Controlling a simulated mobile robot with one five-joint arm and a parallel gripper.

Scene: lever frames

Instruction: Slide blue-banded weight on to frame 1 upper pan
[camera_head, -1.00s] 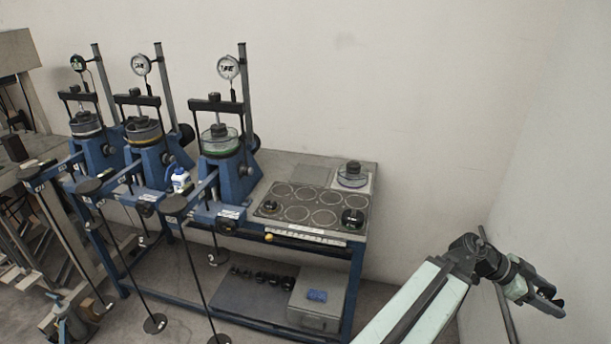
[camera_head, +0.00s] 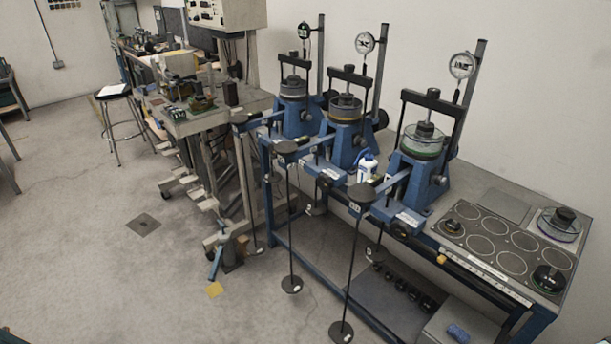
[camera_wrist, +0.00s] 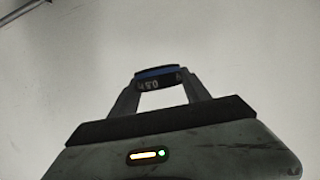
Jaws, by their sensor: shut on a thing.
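The blue-banded weight (camera_wrist: 158,77) is a dark disc with a blue rim and pale markings in the wrist view. My gripper (camera_wrist: 160,92) is shut on it, one finger at each side. My gripper is not in the head view. Three blue lever frames stand in a row on a bench in the head view. Dark upper pans show on the hanger rods of the near frame (camera_head: 362,193) and the middle frame (camera_head: 285,147). Their lower pans (camera_head: 341,332) hang near the floor. The frame labels are too small to read, so I cannot tell which is frame 1.
A grey tray with round recesses (camera_head: 503,240) lies on the bench's right end, holding several dark pieces. A white bottle (camera_head: 367,168) stands between two frames. A stool (camera_head: 113,91) and a cluttered table are at the left. The floor (camera_head: 90,255) at front left is mostly clear.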

